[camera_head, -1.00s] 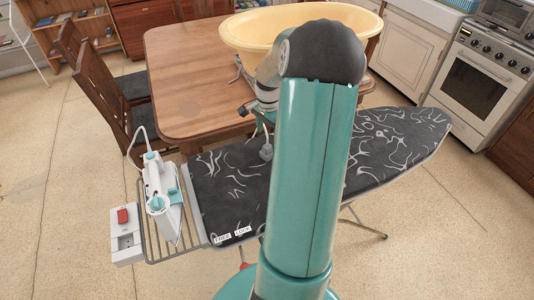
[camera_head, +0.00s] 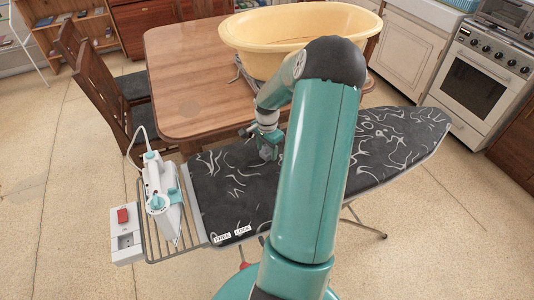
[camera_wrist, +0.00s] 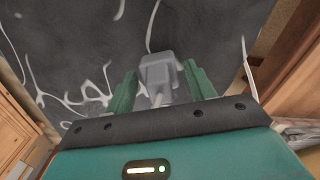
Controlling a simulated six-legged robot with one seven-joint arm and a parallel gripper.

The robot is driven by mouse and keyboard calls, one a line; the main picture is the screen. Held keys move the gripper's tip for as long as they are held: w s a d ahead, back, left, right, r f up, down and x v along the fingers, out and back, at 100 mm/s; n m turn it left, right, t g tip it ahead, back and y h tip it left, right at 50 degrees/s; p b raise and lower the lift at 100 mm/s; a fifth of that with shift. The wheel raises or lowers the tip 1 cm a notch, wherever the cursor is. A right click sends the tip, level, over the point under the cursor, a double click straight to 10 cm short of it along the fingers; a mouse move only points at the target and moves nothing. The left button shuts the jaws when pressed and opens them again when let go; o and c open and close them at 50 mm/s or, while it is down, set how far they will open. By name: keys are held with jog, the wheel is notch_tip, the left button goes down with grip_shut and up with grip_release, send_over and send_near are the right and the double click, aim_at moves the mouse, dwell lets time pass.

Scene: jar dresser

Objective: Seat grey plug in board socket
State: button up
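The grey plug (camera_wrist: 160,72) lies on the dark patterned cover of the ironing board (camera_head: 222,185), near the board's back edge. My gripper (camera_wrist: 161,68) is open, with one teal finger on each side of the plug. A small gap shows at the left finger; the right finger is very close to the plug, and I cannot tell whether it touches. In the head view my gripper (camera_head: 268,146) is low over the board and partly covers the plug. The white socket box (camera_head: 126,243), with a red switch (camera_head: 123,216), is at the board's left end.
A white and teal iron (camera_head: 160,190) stands on the wire rack (camera_head: 180,240) beside the socket box. The wooden table (camera_head: 190,70) with a yellow tub (camera_head: 290,35) is behind the board. Chairs (camera_head: 100,90) stand at left. The board's front left part is clear.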

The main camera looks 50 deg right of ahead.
jog(key=c, duration=0.8)
jog(key=shift+r, duration=0.1)
jog(key=shift+r, duration=0.5)
notch_tip(320, 180, up, 2)
jog(key=shift+r, duration=0.15)
jog(key=s+a+r, duration=0.2)
jog(key=a+r, duration=0.1)
jog(key=a, duration=0.1)
jog(key=s+a+r, duration=0.3)
jog(key=a, duration=0.1)
jog(key=s+a+r, duration=0.3)
jog(key=shift+a+r, duration=0.25)
jog(key=shift+a, duration=0.15)
